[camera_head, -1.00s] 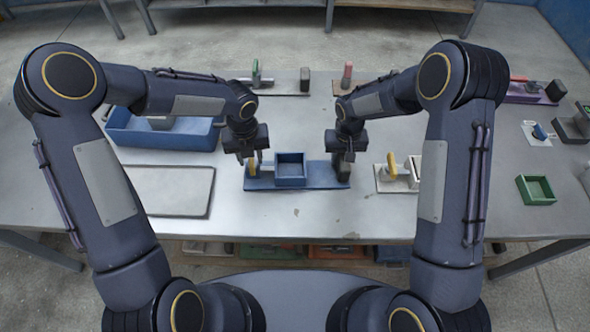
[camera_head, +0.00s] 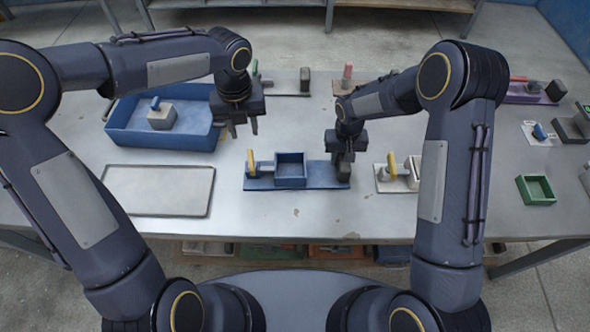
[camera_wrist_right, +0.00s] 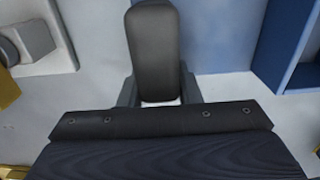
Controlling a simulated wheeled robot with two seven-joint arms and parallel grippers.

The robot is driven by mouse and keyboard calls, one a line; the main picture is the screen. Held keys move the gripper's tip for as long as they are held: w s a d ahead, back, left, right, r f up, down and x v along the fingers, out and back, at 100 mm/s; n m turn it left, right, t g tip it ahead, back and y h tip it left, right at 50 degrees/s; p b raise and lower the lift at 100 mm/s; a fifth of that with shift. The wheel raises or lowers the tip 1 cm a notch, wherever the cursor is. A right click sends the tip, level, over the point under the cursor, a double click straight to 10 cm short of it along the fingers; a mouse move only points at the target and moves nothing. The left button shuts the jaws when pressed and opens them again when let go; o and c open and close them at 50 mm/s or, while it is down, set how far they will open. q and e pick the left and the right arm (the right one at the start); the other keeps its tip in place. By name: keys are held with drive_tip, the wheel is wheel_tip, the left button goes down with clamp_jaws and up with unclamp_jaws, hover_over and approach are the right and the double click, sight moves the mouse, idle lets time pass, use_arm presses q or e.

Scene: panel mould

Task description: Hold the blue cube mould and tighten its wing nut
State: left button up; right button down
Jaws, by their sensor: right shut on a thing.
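The blue cube mould (camera_head: 290,183) lies at the table's middle, an open box on a flat blue base. A yellow wing nut (camera_head: 251,162) stands nearly upright at its left end. My right gripper (camera_head: 345,158) is shut on the dark grey block (camera_wrist_right: 152,50) at the base's right end. In the right wrist view this block stands between the fingers, with the mould's blue side at the right. My left gripper (camera_head: 243,130) is open and empty, above and left of the wing nut, apart from it.
A blue tray (camera_head: 125,135) holding a grey block with a blue top stands at the back left. A flat grey plate (camera_head: 160,190) lies in front of it. Another mould with a yellow part (camera_head: 385,182) sits close on the right. A green box (camera_head: 535,189) is further right.

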drive_tip(key=c, duration=1)
unclamp_jaws()
drive_tip(key=shift+o, duration=0.2)
